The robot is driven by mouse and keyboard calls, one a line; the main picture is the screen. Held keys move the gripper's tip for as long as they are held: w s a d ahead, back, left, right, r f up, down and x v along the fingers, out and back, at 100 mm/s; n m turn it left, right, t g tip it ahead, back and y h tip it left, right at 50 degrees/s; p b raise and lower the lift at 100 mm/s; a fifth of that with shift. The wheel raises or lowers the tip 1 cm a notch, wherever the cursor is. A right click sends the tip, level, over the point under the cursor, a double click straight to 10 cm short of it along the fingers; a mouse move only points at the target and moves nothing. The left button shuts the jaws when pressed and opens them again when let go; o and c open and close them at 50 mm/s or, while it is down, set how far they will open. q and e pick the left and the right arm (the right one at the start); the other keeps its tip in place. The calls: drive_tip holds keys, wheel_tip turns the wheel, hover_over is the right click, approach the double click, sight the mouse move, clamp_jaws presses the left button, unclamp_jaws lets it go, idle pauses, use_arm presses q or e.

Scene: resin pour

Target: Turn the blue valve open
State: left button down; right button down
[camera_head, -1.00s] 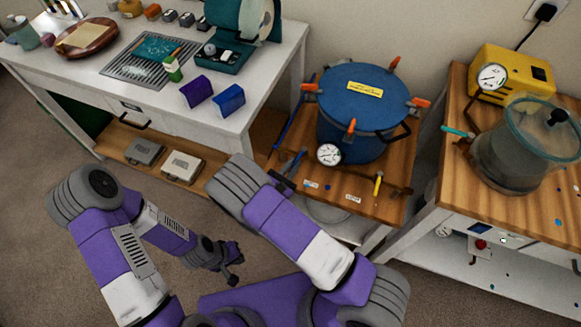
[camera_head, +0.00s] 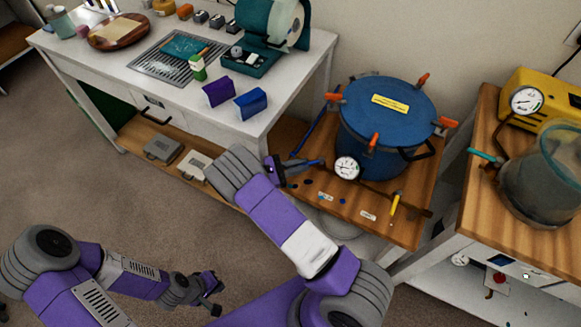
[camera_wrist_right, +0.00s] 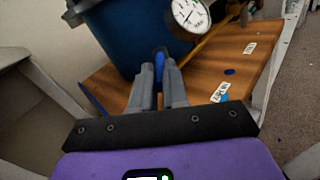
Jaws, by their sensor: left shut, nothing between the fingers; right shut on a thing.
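The blue valve handle (camera_head: 312,162) is at the front left of the blue pressure pot (camera_head: 385,120), low beside the pot's gauge (camera_head: 347,167). My right gripper (camera_head: 290,166) is shut on this handle. In the right wrist view the blue handle (camera_wrist_right: 160,58) shows between the fingertips of my right gripper (camera_wrist_right: 160,72), with the pot wall just behind. The valve body is hidden by the fingers. My left gripper (camera_head: 213,287) is shut and empty, low over the floor at the lower left, far from the valve.
A yellow-handled valve (camera_head: 395,205) is at the right of the same wooden stand (camera_head: 420,195). Labels lie along its front. A white bench (camera_head: 300,85) stands left, and a wooden-topped table (camera_head: 475,205) with a clear chamber (camera_head: 545,185) stands right.

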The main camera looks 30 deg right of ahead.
idle(0.4)
drive_tip(key=c, duration=1.1)
unclamp_jaws()
drive_tip(key=shift+c, duration=0.2)
drive_tip(key=w+a+p, duration=0.1)
drive_tip(key=a, duration=0.6)
drive_tip(key=shift+w+a, duration=0.2)
drive_tip(key=shift+w, duration=0.15)
